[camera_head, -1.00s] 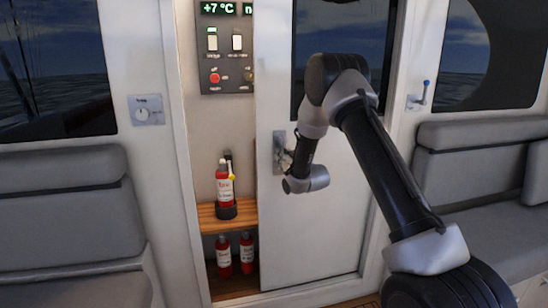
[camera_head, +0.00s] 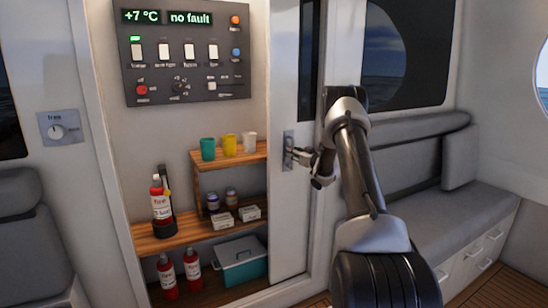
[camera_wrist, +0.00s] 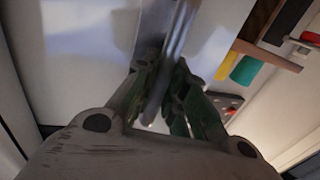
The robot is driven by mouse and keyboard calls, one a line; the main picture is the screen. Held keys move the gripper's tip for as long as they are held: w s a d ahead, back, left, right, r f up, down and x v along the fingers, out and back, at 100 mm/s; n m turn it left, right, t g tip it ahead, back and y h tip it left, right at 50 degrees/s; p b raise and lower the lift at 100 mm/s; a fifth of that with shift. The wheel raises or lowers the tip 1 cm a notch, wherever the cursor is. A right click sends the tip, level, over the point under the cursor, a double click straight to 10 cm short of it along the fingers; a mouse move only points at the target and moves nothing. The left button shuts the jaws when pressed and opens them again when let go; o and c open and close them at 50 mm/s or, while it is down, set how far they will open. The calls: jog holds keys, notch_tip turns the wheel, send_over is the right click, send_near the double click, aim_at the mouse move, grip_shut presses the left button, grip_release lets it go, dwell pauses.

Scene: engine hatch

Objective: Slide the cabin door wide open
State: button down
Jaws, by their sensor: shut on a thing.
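The white cabin door (camera_head: 289,225) stands slid far to the right in the head view, with a wide opening to its left. Its metal handle plate (camera_head: 288,150) is near the door's left edge. My gripper (camera_head: 306,157) is at that handle, and its fingers are partly hidden in the head view. In the wrist view, the dark fingers of my gripper (camera_wrist: 170,90) are closed around the shiny bar of the door handle (camera_wrist: 180,35).
The opening shows a switch panel (camera_head: 185,55), wooden shelves (camera_head: 185,236) with cups, jars and boxes, fire extinguishers (camera_head: 161,205) and a teal cooler (camera_head: 240,262). A grey bench (camera_head: 440,195) stands at the right. A dial (camera_head: 60,130) is on the left wall.

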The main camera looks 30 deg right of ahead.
jog(key=d, duration=0.7)
jog(key=shift+d, duration=0.15)
jog(key=c, duration=1.5)
grip_release()
jog(key=shift+o, duration=0.2)
jog(key=s+d, duration=0.2)
jog(key=s, duration=0.9)
jog(key=shift+s, duration=0.35)
jog(key=shift+d, duration=0.15)
